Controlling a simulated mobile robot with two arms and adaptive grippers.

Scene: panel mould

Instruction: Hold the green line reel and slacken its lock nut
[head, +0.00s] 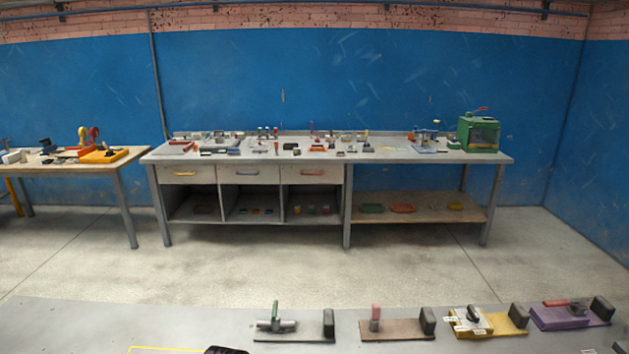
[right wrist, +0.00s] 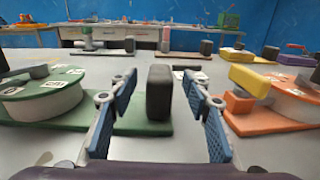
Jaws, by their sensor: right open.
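The green line reel (right wrist: 45,92) lies at the left of the right wrist view, partly cut off by the picture's edge. It has a green top with white labels over a pale drum. A dark grey piece (right wrist: 25,72) sits on its top; I cannot tell whether this is the lock nut. A black upright block (right wrist: 159,92) stands on a green base (right wrist: 140,125) right of the reel. My right gripper (right wrist: 160,88) is open, its blue-padded fingers appearing on either side of the block without visible contact. My left gripper is in neither view.
An orange reel (right wrist: 300,88) with a yellow-and-orange clamp piece (right wrist: 245,88) stands at right. Behind are fixtures with a green lever (head: 275,318), a red knob (head: 376,318), and yellow (head: 510,321) and purple (head: 560,317) bases. A long workbench (head: 400,156) stands across the floor.

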